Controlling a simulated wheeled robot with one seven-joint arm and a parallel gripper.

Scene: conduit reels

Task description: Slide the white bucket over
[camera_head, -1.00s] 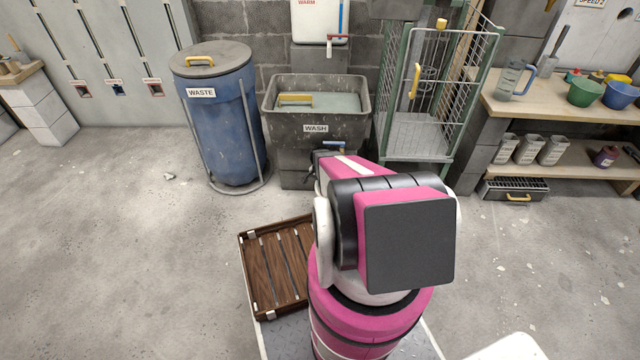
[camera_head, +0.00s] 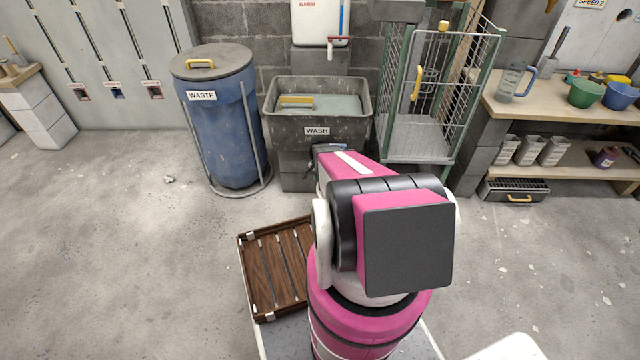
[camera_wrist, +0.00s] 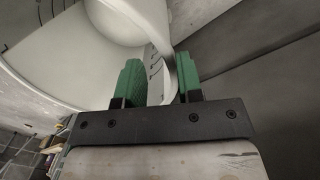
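My gripper (camera_wrist: 160,82) has two green ridged fingers, seen apart in the wrist view. A large white curved surface with dark tick marks (camera_wrist: 45,65) fills the left of that view and looks like the white bucket. A smaller white rounded part is at the top centre. A white marked surface and a grey strip show between the fingers; the strip is close to the right finger, and I cannot tell if it touches. In the head view my own arm hides my fingertips, and I cannot make out the bucket.
The grey wash tub (camera_head: 282,128) stands ahead, beside the blue waste drum (camera_head: 225,130). A green-framed wire cage (camera_head: 470,100) and a workbench (camera_head: 500,112) are to the right. A brown slatted tray (camera_head: 275,265) lies left of my arm. The concrete floor at left is open.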

